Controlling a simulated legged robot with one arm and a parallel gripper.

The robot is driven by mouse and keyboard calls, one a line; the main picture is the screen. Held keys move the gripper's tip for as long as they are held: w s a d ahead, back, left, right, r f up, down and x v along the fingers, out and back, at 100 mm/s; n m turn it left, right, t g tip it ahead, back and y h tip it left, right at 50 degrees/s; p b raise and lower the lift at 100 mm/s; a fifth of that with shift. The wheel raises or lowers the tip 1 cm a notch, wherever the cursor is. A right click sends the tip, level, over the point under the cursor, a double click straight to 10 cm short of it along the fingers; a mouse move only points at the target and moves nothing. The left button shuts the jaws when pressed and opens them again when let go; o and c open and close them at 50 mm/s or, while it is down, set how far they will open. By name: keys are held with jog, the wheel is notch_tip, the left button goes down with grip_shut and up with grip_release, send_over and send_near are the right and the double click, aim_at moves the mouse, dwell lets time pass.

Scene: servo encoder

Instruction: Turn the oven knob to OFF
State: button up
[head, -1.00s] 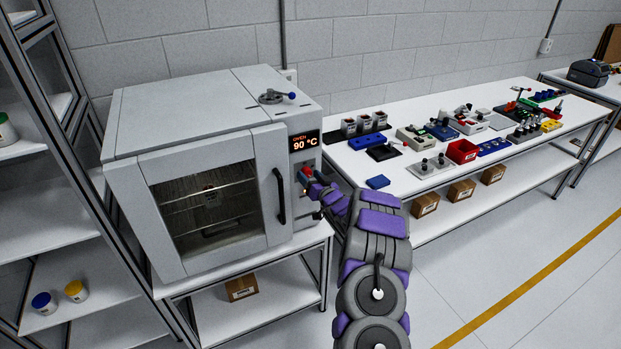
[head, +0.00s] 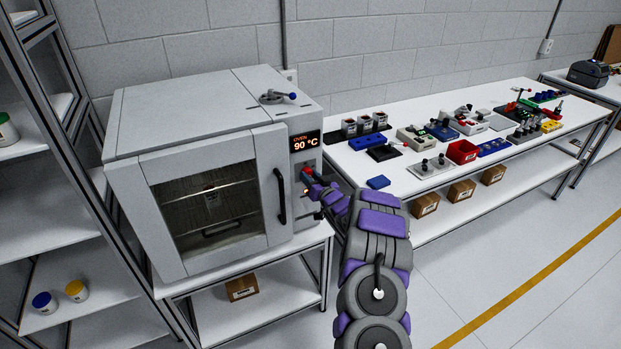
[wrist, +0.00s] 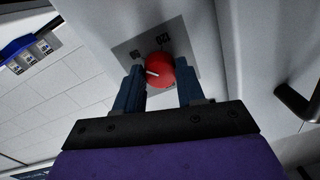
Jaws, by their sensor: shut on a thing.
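The oven (head: 215,165) is a grey box with a closed glass door, and its display (head: 306,142) reads 90 °C. The red knob (wrist: 160,70) with a white pointer mark sits on a grey plate on the oven's front panel. In the wrist view the pointer aims to the left. In the head view my gripper (head: 312,192) is at the panel below the display.
The black door handle (head: 280,196) is close to the left of my gripper in the head view. A lever with a blue tip (head: 290,96) stands on the oven top. A long white table (head: 335,160) with several devices stands at the right. The floor in front is clear.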

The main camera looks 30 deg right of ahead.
jog(key=n, duration=0.4)
jog(key=shift+d+n+p, duration=0.1)
jog(key=shift+n+p, duration=0.2)
jog(key=shift+p, duration=0.05)
jog(key=n, duration=0.3)
jog(key=shift+r+b, duration=0.1)
jog(key=shift+b, duration=0.25)
jog(key=shift+a+f+n+g+h+b, duration=0.2)
jog(key=shift+n+b, duration=1.5)
jog(key=shift+n, duration=1.4)
jog(key=shift+f+n+h+b, duration=0.1)
jog(key=shift+n+h+b, duration=0.25)
jog(key=shift+n+b, duration=2.05)
jog(key=shift+a+f+n+g+h+b, duration=0.2)
jog(key=shift+n+b, duration=0.8)
jog(key=shift+n, duration=2.8)
jog(key=shift+s+d, duration=0.1)
jog(key=o, duration=1)
jog(key=shift+r, duration=0.1)
jog(key=shift+o, duration=0.2)
jog(key=shift+r+h, duration=0.2)
jog(key=shift+h, duration=0.05)
